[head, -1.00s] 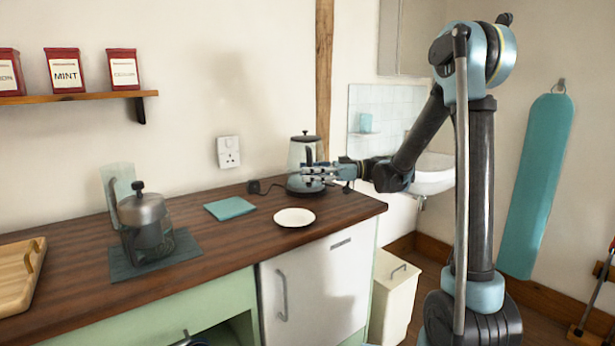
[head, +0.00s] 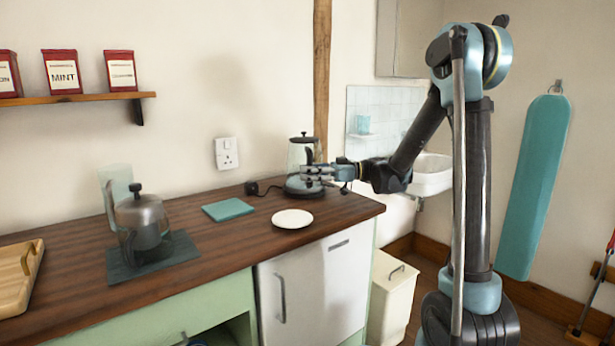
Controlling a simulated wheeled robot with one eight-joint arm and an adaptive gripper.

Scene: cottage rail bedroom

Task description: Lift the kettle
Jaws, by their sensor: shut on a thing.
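The kettle (head: 301,153) has a clear body, a black lid and a dark base. It stands upright at the back right of the wooden counter, by the wall. My gripper (head: 318,172) reaches in from the right, its fingers level with the kettle's lower body. It is shut on the kettle, though the exact contact and the handle are partly hidden by the fingers. I see no clear gap between the kettle and its base.
A white plate (head: 292,219) and a teal cloth (head: 228,209) lie in front of the kettle. A plug and cord (head: 255,188) lie to its left. A sink (head: 430,175) is behind my arm.

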